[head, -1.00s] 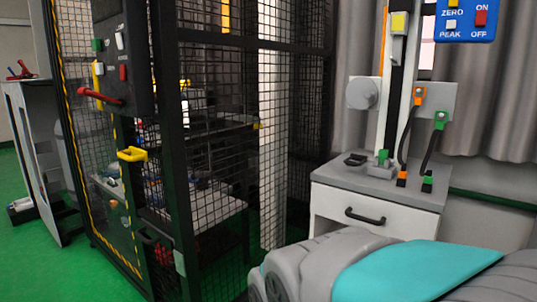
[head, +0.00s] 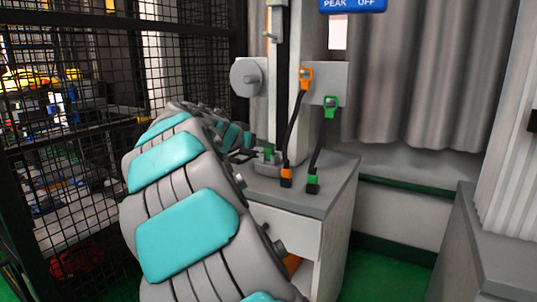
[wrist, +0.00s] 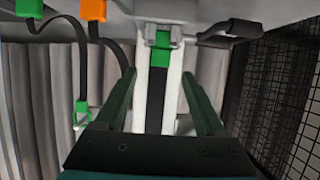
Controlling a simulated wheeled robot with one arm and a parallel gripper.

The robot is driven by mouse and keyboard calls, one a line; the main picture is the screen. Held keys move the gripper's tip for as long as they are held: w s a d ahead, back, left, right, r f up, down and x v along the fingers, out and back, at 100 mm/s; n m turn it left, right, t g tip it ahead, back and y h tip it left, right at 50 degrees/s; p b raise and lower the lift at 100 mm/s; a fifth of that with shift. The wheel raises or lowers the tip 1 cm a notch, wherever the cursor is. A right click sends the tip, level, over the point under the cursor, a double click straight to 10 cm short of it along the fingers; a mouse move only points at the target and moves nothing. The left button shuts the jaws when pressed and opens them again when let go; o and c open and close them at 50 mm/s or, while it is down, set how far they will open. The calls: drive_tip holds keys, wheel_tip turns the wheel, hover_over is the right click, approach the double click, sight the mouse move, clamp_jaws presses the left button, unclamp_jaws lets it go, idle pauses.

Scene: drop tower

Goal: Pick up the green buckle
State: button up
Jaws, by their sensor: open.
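A green buckle (head: 331,104) hangs on the grey plate beside the upright column, above a black strap that runs down to a green-ended base on the cabinet. In the wrist view, which looks inverted, this buckle (wrist: 82,110) is at the left, outside the fingers. A second green piece (head: 268,154) sits in a grey holder at the column's foot; it also shows in the wrist view (wrist: 159,52), straight ahead between the fingertips. My gripper (wrist: 160,76) is open with nothing between its fingers.
An orange buckle (head: 306,78) hangs left of the green one on its own strap. The grey-topped cabinet (head: 335,175) carries both strap bases. A black mesh cage (head: 60,130) stands at the left. A grey counter (head: 490,240) is at the right.

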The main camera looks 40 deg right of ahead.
sight(270, 150)
drive_tip(key=shift+p+x, duration=0.65)
drive_tip(key=shift+x, duration=3.25)
drive_tip(key=shift+r, duration=0.15)
clamp_jaws()
